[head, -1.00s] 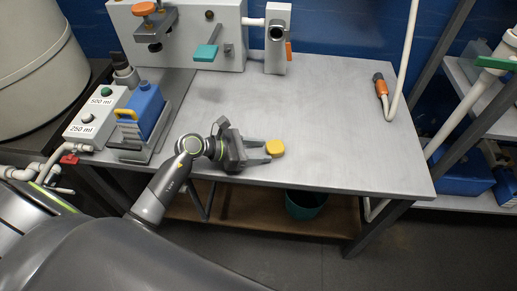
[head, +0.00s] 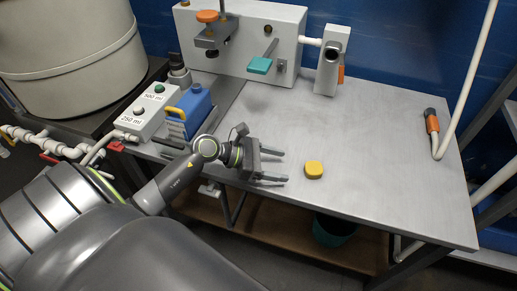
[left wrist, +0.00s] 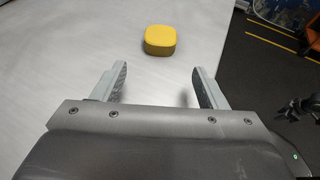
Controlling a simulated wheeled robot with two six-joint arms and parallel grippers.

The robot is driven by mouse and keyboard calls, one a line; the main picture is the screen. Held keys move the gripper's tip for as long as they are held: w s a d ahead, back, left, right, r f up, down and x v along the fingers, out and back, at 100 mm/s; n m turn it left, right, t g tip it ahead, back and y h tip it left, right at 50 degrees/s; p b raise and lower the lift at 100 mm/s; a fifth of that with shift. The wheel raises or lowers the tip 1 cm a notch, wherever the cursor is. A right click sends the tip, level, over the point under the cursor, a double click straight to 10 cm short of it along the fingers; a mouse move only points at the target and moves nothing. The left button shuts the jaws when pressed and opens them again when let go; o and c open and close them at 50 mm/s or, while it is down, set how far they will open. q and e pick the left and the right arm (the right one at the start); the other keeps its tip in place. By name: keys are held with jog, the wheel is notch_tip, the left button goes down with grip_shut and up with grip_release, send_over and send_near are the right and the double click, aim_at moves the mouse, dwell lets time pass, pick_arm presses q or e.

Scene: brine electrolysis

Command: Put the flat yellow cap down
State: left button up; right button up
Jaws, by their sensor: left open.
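The flat yellow cap (head: 314,170) lies on the grey metal table (head: 390,190), near its front edge. In the left wrist view the yellow cap (left wrist: 160,40) is beyond the fingertips, on the bare table top. My left gripper (head: 284,167) is open and empty, just left of the cap in the head view, with a gap between its fingertips and the cap. The left wrist view shows both fingers (left wrist: 160,74) spread apart with nothing between them.
A blue container (head: 189,110) and a control box with 500 ml and 250 ml labels (head: 146,112) stand at left. A white panel with a teal lever (head: 260,65) is at the back. A hose with an orange-collared end (head: 432,125) lies at right. The middle of the table is clear.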

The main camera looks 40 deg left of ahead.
pick_arm(q)
jog(key=shift+v, duration=2.9)
